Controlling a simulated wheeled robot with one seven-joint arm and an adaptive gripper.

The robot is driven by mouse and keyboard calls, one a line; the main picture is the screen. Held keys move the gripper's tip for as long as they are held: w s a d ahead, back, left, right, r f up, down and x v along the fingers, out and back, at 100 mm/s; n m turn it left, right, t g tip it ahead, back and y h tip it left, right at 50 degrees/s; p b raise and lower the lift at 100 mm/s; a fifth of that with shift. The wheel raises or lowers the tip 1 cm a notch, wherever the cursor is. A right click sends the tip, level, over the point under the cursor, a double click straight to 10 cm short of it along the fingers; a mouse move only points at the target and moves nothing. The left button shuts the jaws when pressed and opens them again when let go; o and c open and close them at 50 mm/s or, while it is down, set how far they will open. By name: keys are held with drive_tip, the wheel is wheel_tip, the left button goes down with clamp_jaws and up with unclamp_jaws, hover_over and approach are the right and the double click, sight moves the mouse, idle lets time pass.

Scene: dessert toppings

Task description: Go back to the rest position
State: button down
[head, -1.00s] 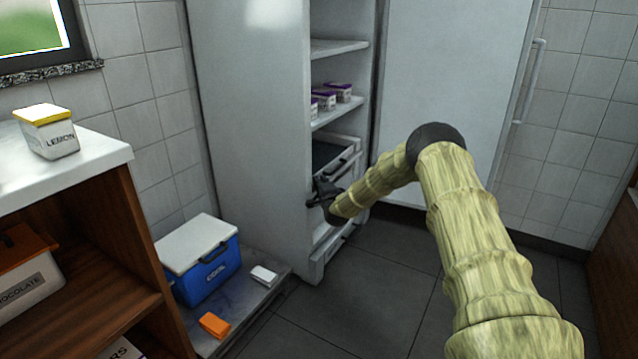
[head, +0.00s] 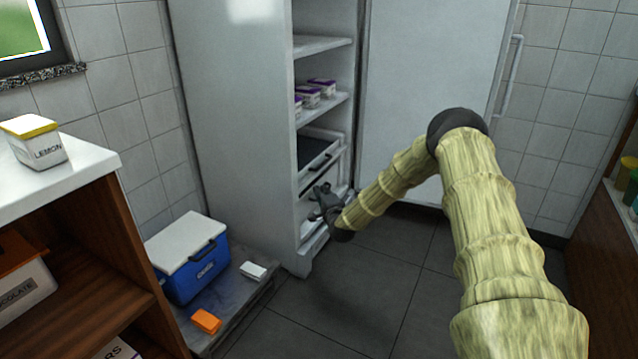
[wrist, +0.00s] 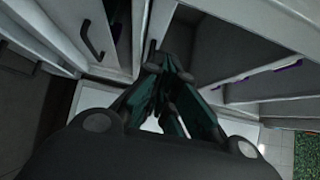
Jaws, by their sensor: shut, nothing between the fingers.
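My gripper (head: 323,202) is at the end of my outstretched arm, in front of the lower part of the open white fridge (head: 230,110). In the wrist view my gripper (wrist: 168,75) has its dark fingers together with nothing between them. A drawer with a dark handle (head: 319,162) is just above the gripper in the head view. Whether the fingers touch the fridge cannot be told.
Purple-lidded tubs (head: 310,97) stand on a fridge shelf. The fridge door (head: 430,80) is wide open behind my arm. A blue cooler (head: 195,270), an orange block (head: 206,321) and a white block (head: 253,271) are at lower left. A lemon tub (head: 38,150) sits on the counter. Floor (head: 375,290) is clear.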

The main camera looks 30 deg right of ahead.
drive_tip(key=shift+v, duration=0.8)
drive_tip(key=shift+a+f, duration=0.1)
drive_tip(key=s+a+f+n+g+y, duration=0.3)
drive_tip(key=s+a+f+n, duration=0.2)
drive_tip(key=s+a+f, duration=0.65)
drive_tip(key=s+a+f+n+g+y, duration=0.35)
drive_tip(key=s+a+f, duration=0.35)
drive_tip(key=a, duration=0.7)
drive_tip(key=s+a+f+n+g, duration=0.3)
drive_tip(key=s, duration=0.7)
drive_tip(key=s+a+f+n+g, duration=0.2)
drive_tip(key=s+a+n, duration=0.1)
drive_tip(key=s, duration=0.7)
drive_tip(key=s+a+f+n+g, duration=0.3)
drive_tip(key=s, duration=0.7)
drive_tip(key=s+r+n+g+h+p, duration=0.1)
drive_tip(key=s+r+n+g+h, duration=0.15)
drive_tip(key=s, duration=1.05)
wheel_tip(320, 180, up, 35)
drive_tip(key=y+p, duration=0.1)
drive_tip(key=p, duration=3.3)
drive_tip(key=shift+d+n, duration=0.4)
